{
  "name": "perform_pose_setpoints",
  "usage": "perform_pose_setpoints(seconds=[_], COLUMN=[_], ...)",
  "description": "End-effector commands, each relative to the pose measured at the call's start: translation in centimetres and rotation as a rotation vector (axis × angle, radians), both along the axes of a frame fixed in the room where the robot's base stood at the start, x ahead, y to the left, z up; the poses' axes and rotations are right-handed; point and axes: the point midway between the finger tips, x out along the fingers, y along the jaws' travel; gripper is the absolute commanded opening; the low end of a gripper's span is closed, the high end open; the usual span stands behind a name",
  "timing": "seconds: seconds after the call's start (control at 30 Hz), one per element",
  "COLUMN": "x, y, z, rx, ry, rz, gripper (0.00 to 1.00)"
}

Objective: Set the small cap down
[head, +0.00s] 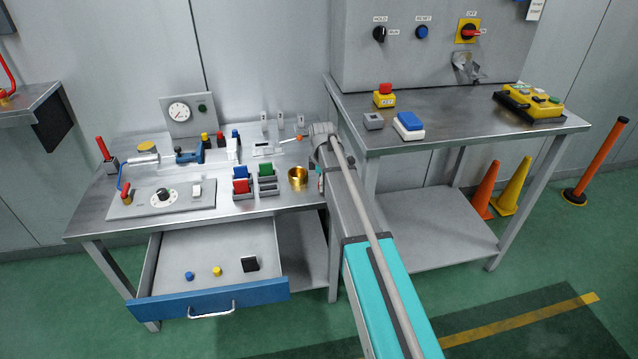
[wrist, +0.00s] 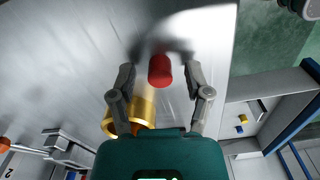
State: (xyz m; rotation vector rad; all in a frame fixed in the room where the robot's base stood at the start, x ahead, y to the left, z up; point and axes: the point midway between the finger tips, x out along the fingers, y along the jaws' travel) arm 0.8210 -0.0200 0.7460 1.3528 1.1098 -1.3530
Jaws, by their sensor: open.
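A small red cap (wrist: 160,70), a short cylinder, is on or just above the metal bench top in the wrist view. It sits between the two fingertips of my gripper (wrist: 160,76), with a visible gap on each side. My gripper is open and touches nothing that I can see. Whether the cap's base rests flat on the bench is unclear. In the head view my arm largely hides the gripper and the cap at the bench's right end.
A brass cup (head: 298,178) stands close by, and also shows below the left finger in the wrist view (wrist: 146,108). Red and green bins (head: 266,186) are left of it. The blue-fronted drawer (head: 212,303) is open, holding small blue, yellow and black items. A second bench (head: 455,125) stands right.

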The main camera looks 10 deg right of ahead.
Motion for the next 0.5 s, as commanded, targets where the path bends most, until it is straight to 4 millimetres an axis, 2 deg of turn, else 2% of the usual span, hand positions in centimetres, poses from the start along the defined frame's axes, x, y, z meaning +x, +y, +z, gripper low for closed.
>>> perform_pose_setpoints(seconds=[0.27, 0.5], x=[0.0, 0.0], y=[0.0, 0.0], z=[0.6, 2.2], rx=[0.0, 0.0], ry=[0.0, 0.0], rz=[0.0, 0.0], gripper=[0.63, 0.63])
